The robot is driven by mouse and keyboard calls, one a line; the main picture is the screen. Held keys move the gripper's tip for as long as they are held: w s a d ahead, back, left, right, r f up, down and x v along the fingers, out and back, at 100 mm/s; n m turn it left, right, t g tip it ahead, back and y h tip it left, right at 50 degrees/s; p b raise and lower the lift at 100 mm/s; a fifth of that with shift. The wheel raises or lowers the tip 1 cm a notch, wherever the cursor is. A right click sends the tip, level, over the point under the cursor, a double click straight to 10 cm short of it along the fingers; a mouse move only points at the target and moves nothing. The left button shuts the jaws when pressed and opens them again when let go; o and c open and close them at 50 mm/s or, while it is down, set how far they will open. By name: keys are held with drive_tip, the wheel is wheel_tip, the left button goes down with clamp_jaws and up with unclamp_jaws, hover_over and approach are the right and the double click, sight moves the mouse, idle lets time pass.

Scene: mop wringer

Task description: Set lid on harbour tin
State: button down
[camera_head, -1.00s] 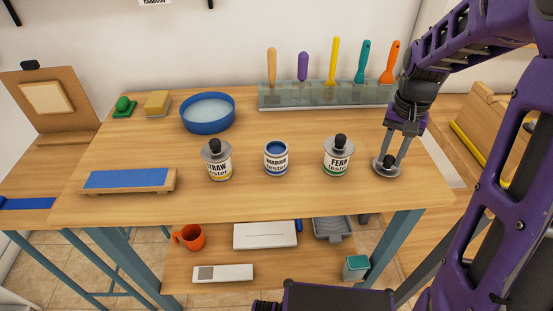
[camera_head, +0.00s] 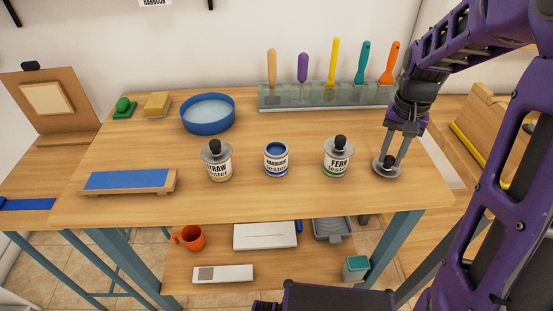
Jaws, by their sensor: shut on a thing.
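The harbour tin (camera_head: 276,160) stands upright in the middle of the table, open on top with blue paint showing. A grey lid (camera_head: 379,171) with a black knob lies flat at the table's right side, to the right of the fern tin. My gripper (camera_head: 389,160) points down over this lid, its fingers shut on the black knob. The lid appears to be on or very close to the table top; I cannot tell which.
The straw tin (camera_head: 218,167) and the fern tin (camera_head: 338,162) stand on either side of the harbour tin, both lidded with black knobs. A blue bowl (camera_head: 208,127), a tool rack (camera_head: 320,107) and a blue-topped board (camera_head: 128,180) are also on the table (camera_head: 300,201).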

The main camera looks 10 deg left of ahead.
drive_tip(key=shift+r+p, duration=1.95)
drive_tip(key=shift+r, duration=0.5)
drive_tip(key=c, duration=1.3)
unclamp_jaws()
clamp_jaws()
drive_tip(key=shift+s, duration=0.15)
